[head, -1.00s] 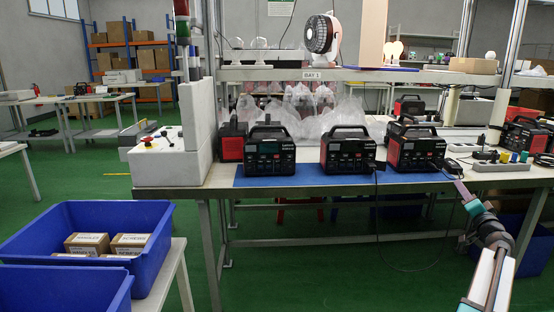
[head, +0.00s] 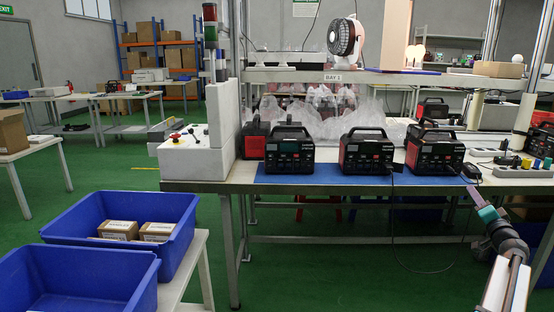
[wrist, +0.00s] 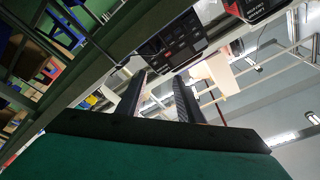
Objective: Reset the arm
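My arm reaches in from the lower right of the head view. My gripper (head: 474,194) is at its end, by the front edge of the workbench (head: 330,187), near the right-hand power station. In the wrist view my gripper (wrist: 158,84) shows two dark fingers standing apart, with nothing held between them. Black-and-red power stations stand on the bench: a left one (head: 290,152), a middle one (head: 366,152) and a right one (head: 435,150). One power station (wrist: 172,42) shows beyond the fingertips in the wrist view.
A blue mat (head: 335,179) lies under the power stations. A black cable hangs off the bench front near my arm. A power strip (head: 522,171) lies at the right. Blue bins (head: 125,210) stand at lower left, one holding cartons. Green floor is open before the bench.

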